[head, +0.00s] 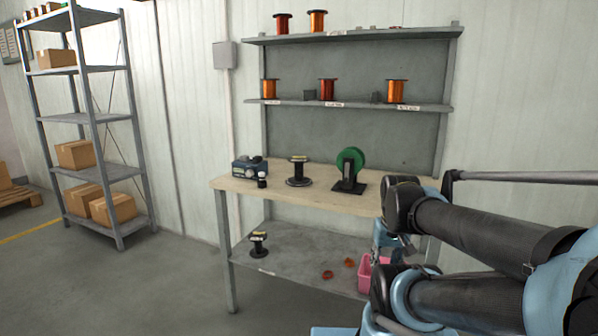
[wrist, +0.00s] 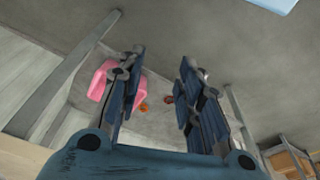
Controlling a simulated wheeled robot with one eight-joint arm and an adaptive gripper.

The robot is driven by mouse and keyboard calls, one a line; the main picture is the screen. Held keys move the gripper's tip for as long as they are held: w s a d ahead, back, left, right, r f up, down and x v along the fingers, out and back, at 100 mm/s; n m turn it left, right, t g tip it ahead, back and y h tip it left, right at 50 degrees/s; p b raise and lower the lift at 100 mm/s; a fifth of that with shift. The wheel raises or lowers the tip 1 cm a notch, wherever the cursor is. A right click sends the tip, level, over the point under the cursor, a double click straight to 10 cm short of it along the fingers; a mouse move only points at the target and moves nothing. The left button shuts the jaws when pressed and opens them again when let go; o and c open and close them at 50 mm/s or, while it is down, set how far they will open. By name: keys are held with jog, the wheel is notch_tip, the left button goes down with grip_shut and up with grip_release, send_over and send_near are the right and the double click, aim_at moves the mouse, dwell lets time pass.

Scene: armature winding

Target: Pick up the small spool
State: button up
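A small dark spool (head: 258,244) stands upright on the bench's lower shelf, at its left end. A larger dark spool (head: 298,171) stands on the tabletop. Several copper-wound spools stand on the wall shelves, one of them (head: 269,89) at the left of the lower board. I cannot tell for sure which one the task names. My gripper (wrist: 161,62) is open and empty in the wrist view, its two fingers well apart over the lower shelf. In the head view my arm partly hides it, right of the bench and apart from the spools.
A pink bin (head: 366,273) and orange-red bits (head: 327,275) lie on the lower shelf; the bin also shows in the wrist view (wrist: 101,82). A blue device (head: 249,167) and a green reel on a stand (head: 351,162) occupy the tabletop (head: 325,197). A rack with boxes stands left.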

jog(key=shift+w, duration=0.25)
jog(key=shift+o, duration=1)
jog(key=o, duration=0.5)
jog(key=shift+s+r, duration=0.25)
jog(key=shift+c, duration=0.2)
jog(key=o, duration=0.9)
jog(key=shift+w+a+r+n+t+y, duration=0.2)
jog(key=shift+w+a+r, duration=0.2)
jog(key=shift+w, duration=0.25)
jog(key=shift+w+a+r+n+t+y, duration=0.2)
jog(key=shift+w+a+r, duration=0.15)
jog(key=shift+w, duration=0.25)
jog(key=shift+o, duration=0.2)
jog(key=w+a+r+n+t+y, duration=0.1)
jog(key=w+a+r, duration=0.3)
jog(key=w, duration=0.4)
jog(key=w+a+r+n+t+y, duration=0.2)
jog(key=w+a+r, duration=0.2)
jog(key=w, duration=0.5)
jog(key=shift+a+r+n+y, duration=0.3)
jog(key=shift+a+n+y, duration=0.1)
jog(key=shift+a, duration=0.15)
jog(key=n+t+y, duration=0.2)
jog(key=t+y, duration=0.1)
jog(key=t, duration=0.2)
send_near(302, 165)
jog(key=shift+x, duration=6.3)
